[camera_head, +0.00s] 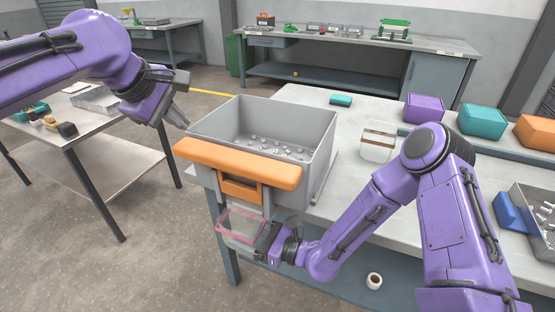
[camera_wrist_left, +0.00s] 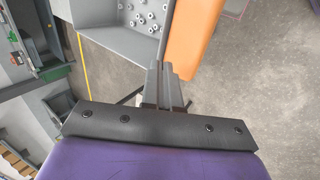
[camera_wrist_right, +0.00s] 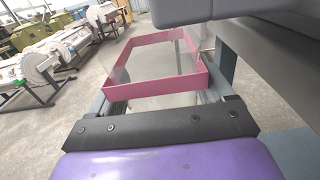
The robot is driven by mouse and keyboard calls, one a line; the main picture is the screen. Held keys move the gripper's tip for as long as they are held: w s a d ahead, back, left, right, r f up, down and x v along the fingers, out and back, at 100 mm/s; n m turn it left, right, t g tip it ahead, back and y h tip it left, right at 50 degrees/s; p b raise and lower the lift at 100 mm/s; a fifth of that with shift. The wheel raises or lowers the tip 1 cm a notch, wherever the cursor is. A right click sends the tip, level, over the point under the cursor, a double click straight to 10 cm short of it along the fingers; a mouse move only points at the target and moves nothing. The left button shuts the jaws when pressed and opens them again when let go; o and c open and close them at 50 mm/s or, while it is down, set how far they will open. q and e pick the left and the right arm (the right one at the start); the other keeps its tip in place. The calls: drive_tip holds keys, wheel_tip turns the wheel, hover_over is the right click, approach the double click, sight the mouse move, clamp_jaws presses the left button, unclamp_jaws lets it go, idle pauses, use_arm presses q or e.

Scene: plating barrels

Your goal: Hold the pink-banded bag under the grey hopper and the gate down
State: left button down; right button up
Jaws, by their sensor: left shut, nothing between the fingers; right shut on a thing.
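The grey hopper (camera_head: 318,150) stands at the table's front edge with small metal nuts inside; it also shows in the left wrist view (camera_wrist_left: 97,12). An orange bar (camera_head: 235,163) spans its front, with an orange gate handle (camera_head: 241,188) below. The clear pink-banded bag (camera_head: 240,226) is under the hopper's front, its open top facing up. My right gripper (camera_head: 272,244) is shut on the bag's right side; the pink band (camera_wrist_right: 150,88) shows in the right wrist view. My left gripper (camera_head: 184,122) is shut and empty, beside the hopper's left corner, above the bar and apart from the gate handle.
Purple (camera_head: 424,107), teal (camera_head: 482,121) and orange (camera_head: 538,131) boxes stand on the table's right part. A white box (camera_head: 378,144) is behind my right arm. A metal tray of parts (camera_head: 535,215) is at the right. A side table (camera_head: 110,150) stands at the left.

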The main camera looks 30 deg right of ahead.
sight(184, 147)
use_arm(q)
drive_tip(key=shift+f, duration=0.15)
idle(0.4)
drive_tip(key=shift+f, duration=3.3)
drive_tip(key=shift+r, duration=4.55)
